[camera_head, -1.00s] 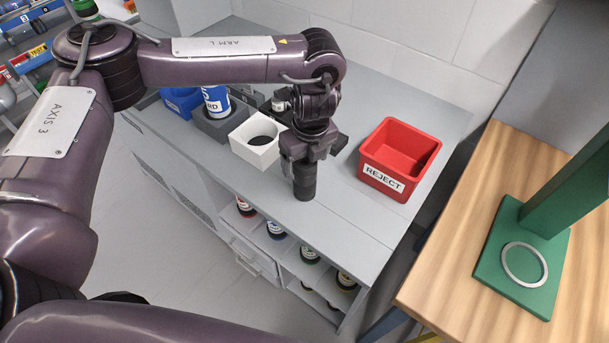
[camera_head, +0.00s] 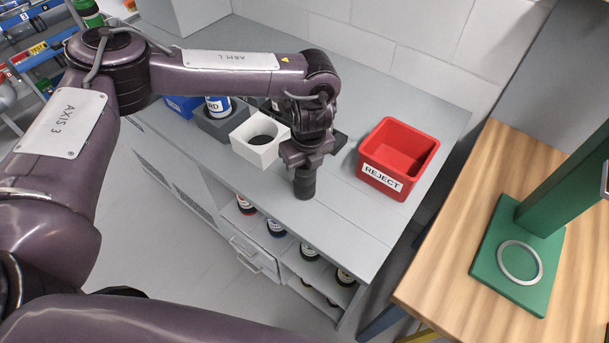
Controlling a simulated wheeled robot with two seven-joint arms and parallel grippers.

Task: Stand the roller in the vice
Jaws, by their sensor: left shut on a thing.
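My left gripper (camera_head: 305,164) points down over the grey bench top and is shut on a dark, upright cylinder, which I take to be the roller (camera_head: 304,185). Its upper end is hidden by the gripper. Its lower end is at or just above the bench near the front edge; I cannot tell whether it touches. A dark, low thing (camera_head: 340,141) behind the gripper is mostly hidden; I cannot tell whether it is the vice. My right gripper is not in view.
A white block with a round hole (camera_head: 247,151) stands left of the gripper, beside a grey holder (camera_head: 212,127) with a blue-and-white bottle. A red REJECT bin (camera_head: 375,190) stands to the right. Far right, a green stand (camera_head: 496,262) with a ring is on a wooden table (camera_head: 432,270).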

